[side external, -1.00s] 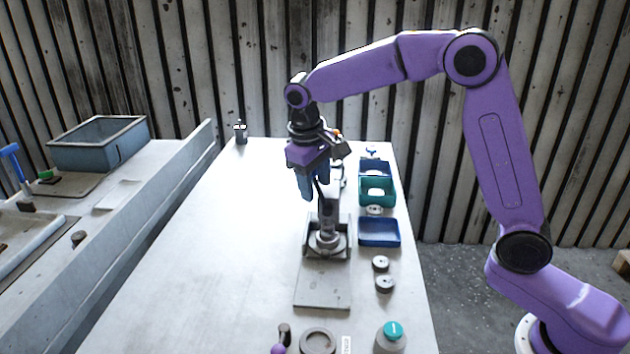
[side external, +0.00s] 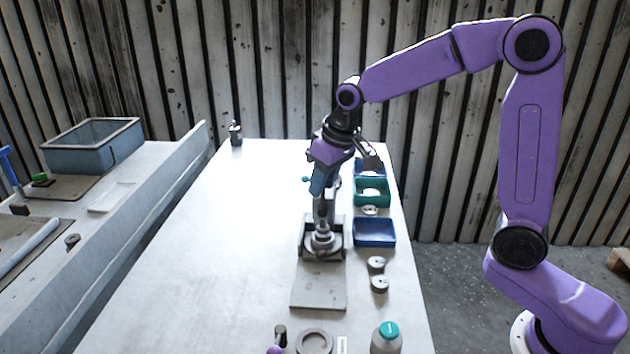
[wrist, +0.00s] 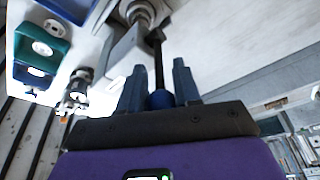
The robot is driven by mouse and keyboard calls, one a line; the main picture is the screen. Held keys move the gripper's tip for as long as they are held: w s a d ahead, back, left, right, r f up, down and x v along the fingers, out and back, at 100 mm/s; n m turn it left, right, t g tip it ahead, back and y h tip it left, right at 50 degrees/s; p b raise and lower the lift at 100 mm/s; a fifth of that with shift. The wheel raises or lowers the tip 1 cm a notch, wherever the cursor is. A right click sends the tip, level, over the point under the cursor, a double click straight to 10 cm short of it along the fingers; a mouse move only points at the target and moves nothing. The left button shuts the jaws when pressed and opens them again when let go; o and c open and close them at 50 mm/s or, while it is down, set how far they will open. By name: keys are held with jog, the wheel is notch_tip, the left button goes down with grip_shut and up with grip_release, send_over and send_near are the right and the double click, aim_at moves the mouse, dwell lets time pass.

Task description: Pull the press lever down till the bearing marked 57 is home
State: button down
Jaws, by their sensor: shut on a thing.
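The grey press (side external: 323,240) stands on its base plate (side external: 319,292) near the middle of the bench. My gripper (side external: 317,192) is just above the press, tilted. In the wrist view my gripper (wrist: 158,72) has its two fingers either side of the lever's blue ball knob (wrist: 161,99), shut on it. The dark lever rod (wrist: 157,58) runs from the knob towards the press, which shows at the top of the wrist view (wrist: 138,12). I cannot read a 57 anywhere, and I cannot tell how deep any bearing sits.
A blue tray (side external: 374,234) and a green tray (side external: 371,198) stand right of the press. Two grey discs (side external: 377,265) lie in front of them. A green-topped grey piece (side external: 386,338) and a dark ring (side external: 314,342) are at the near edge. The bench's left side is clear.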

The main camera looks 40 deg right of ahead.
jog(key=shift+s+d+f+t+y, duration=0.15)
jog(key=shift+s+d+t+y, duration=0.7)
jog(key=shift+t+y, duration=0.4)
jog(key=shift+s+d+f+t+y, duration=0.15)
jog(key=shift+s+d+t+y, duration=0.15)
jog(key=shift+t, duration=0.25)
jog(key=c, duration=0.9)
grip_release()
jog(key=shift+c, duration=0.2)
jog(key=v, duration=1.7)
jog(key=shift+d, duration=0.2)
